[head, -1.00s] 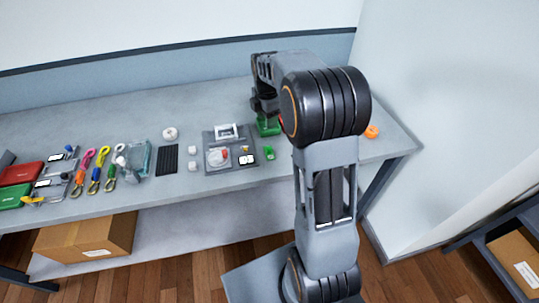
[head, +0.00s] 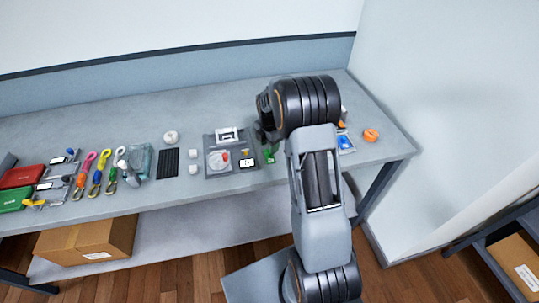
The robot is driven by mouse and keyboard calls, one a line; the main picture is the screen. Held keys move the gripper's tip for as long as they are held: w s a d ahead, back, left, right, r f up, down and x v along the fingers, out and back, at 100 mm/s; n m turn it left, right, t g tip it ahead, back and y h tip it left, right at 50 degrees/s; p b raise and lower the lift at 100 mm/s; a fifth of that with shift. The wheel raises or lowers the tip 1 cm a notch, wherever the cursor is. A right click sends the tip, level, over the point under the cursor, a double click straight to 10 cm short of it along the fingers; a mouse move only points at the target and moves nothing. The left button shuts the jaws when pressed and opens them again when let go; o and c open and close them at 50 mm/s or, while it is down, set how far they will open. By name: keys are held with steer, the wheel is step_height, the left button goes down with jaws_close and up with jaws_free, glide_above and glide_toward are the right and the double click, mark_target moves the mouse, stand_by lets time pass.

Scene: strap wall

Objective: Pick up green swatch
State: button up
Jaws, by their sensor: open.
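A small green piece (head: 268,155) lies on the bench top just right of the grey tray; it is too small to tell for sure that it is the swatch. My gripper (head: 266,138) is low over the bench beside the tray's right edge, very near the green piece. It is open. My arm hides the bench behind and right of the gripper, and I cannot tell whether the jaws touch the green piece.
The grey tray (head: 211,170) holds a white round item and small pieces. A dark ribbed pad (head: 168,162), white cubes and coloured straps lie left. A blue packet (head: 346,143) and an orange ring (head: 371,135) lie right. Bench is clear at back left.

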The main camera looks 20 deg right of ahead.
steer(key=shift+s+f+p, duration=0.1)
steer(key=shift+f+p, duration=0.2)
steer(key=shift+f, duration=1.55)
jaws_close()
